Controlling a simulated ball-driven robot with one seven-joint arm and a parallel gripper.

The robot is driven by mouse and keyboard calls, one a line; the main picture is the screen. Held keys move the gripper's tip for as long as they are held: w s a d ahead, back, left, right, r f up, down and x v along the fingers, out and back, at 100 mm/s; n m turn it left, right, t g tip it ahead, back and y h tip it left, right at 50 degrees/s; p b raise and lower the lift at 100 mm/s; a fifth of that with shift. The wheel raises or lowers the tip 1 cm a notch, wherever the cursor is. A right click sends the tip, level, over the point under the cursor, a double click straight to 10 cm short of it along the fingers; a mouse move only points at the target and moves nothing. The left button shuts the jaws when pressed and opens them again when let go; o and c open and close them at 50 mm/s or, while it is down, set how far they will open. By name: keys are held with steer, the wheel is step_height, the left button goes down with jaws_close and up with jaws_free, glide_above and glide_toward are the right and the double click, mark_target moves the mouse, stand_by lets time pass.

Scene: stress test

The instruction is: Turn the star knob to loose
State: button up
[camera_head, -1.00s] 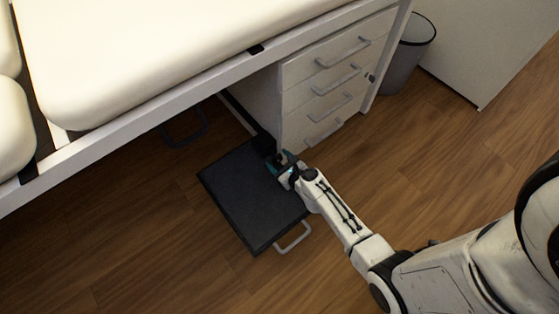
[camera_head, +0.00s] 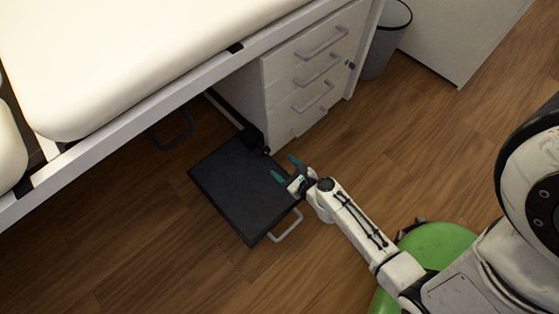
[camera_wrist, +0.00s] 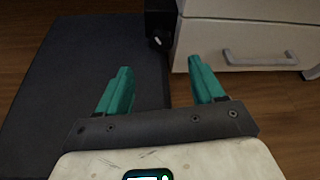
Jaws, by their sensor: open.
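A small dark knob (camera_wrist: 157,41) shows on the face of a black block (camera_wrist: 160,20) in the wrist view. Its star shape and its setting are too small to tell. In the head view the knob (camera_head: 266,151) is a tiny dark bump at the inner corner of the black step plate (camera_head: 240,190), beside the drawer unit. My gripper (camera_head: 285,167) is open and empty, short of the knob and apart from it. In the wrist view its teal fingers (camera_wrist: 159,67) are spread, with the knob ahead between their lines.
The white drawer unit (camera_head: 290,85) with grey handles stands right beside the block. The padded couch (camera_head: 140,50) and its white frame overhang the far side. A grey handle (camera_head: 286,228) sticks out from the plate.

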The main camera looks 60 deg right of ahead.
mark_target(268, 152)
steer(key=shift+s, duration=0.1)
steer(key=shift+s+d+f+m+y+p, duration=0.1)
steer(key=shift+d+m+y+p, duration=0.5)
steer(key=shift+d+m+p, duration=0.25)
steer(key=w+f+m+b, duration=0.1)
steer(key=w, duration=0.1)
steer(key=w+d+f+m+t+y+b, duration=0.1)
steer(key=w, duration=0.2)
steer(key=w+d+f+m+y+b, duration=0.1)
steer(key=w, duration=0.2)
steer(key=shift+d+f, duration=0.15)
steer(key=shift+f, duration=0.15)
steer(key=shift+w+b, duration=0.35)
steer(key=shift+w, duration=0.25)
steer(key=shift+c, duration=0.2)
steer(key=c, duration=1)
